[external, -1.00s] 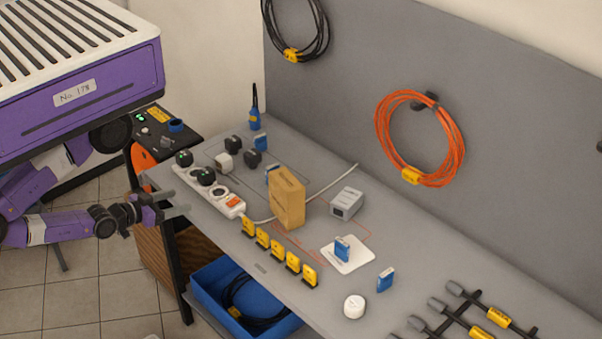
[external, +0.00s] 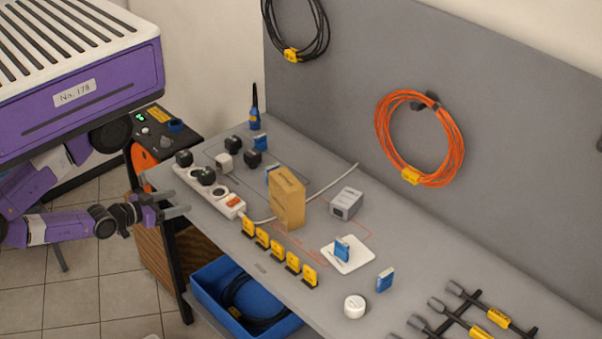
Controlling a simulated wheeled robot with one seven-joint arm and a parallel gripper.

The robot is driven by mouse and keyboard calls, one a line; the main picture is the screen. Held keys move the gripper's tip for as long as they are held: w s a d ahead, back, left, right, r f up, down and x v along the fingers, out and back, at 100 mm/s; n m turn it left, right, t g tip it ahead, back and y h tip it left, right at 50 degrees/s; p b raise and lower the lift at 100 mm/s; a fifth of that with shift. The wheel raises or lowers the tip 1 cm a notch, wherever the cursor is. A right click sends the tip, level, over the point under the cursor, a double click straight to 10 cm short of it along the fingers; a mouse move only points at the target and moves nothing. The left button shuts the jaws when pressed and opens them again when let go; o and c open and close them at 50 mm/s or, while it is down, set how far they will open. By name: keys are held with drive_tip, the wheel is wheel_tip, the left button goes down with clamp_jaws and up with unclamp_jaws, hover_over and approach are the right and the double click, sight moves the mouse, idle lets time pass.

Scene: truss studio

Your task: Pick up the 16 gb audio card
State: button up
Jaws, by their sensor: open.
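Several small blue cards with pale tops stand on the grey bench. One blue card (external: 342,250) is upright on a white pad, and another blue card (external: 385,280) stands to the right of the pad. A further blue card (external: 260,142) is at the back left, and one more (external: 269,170) is partly hidden behind the cardboard box. Their labels are too small to read, so I cannot tell which is the 16 gb audio card. My gripper (external: 187,201) is open and empty at the bench's left edge, away from the cards.
A white power strip (external: 222,202) lies nearest my gripper. A cardboard box (external: 287,200), a row of yellow tags (external: 270,249), a grey box (external: 347,203) and a white round tin (external: 354,306) stand on the bench. A blue bin (external: 205,290) is below.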

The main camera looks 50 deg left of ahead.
drive_tip(key=c, duration=0.6)
